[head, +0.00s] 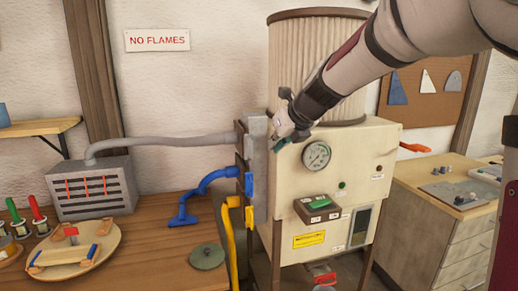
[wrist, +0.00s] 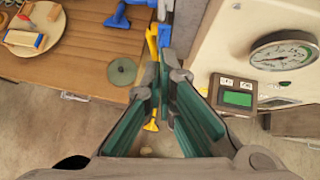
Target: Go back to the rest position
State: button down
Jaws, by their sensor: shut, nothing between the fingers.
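My gripper (head: 288,128) is in front of the upper left corner of the cream machine cabinet (head: 290,200), left of its round gauge (head: 316,155). My arm reaches to it from the upper right. In the wrist view my gripper (wrist: 166,78) points away from the camera, its green-padded fingers meeting at the tips with nothing held. The cabinet and its gauge (wrist: 284,52) lie to the right of the fingers there. Whether the fingers touch the cabinet I cannot tell.
A grey vertical block (head: 256,170) carries a blue hose end (head: 205,183) and a yellow one (head: 231,240). The wooden bench (head: 150,250) holds a grey vented box (head: 92,188), a round board (head: 105,236) and a green disc (head: 207,257). A drawer cabinet (head: 450,235) stands right.

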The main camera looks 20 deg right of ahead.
jog(key=s+a+n+g, duration=0.1)
jog(key=s+a+n, duration=0.1)
jog(key=s+n, duration=0.65)
jog(key=s+a+n+g, duration=0.1)
jog(key=s+a+n, duration=0.2)
jog(key=s+n, duration=0.55)
jog(key=s+f+n+g+h, duration=0.1)
jog(key=s+f+n, duration=0.2)
jog(key=s+n, duration=0.5)
jog(key=s+d+f+n, duration=0.1)
jog(key=s+f+n, duration=0.2)
jog(key=s+n, duration=0.5)
jog(key=shift+s+d+n+g+h, duration=0.25)
jog(key=shift+s+n+g+h, duration=0.15)
jog(key=shift+s, duration=0.5)
jog(key=c, duration=2.4)
grip_release()
jog(key=shift+f, duration=0.1)
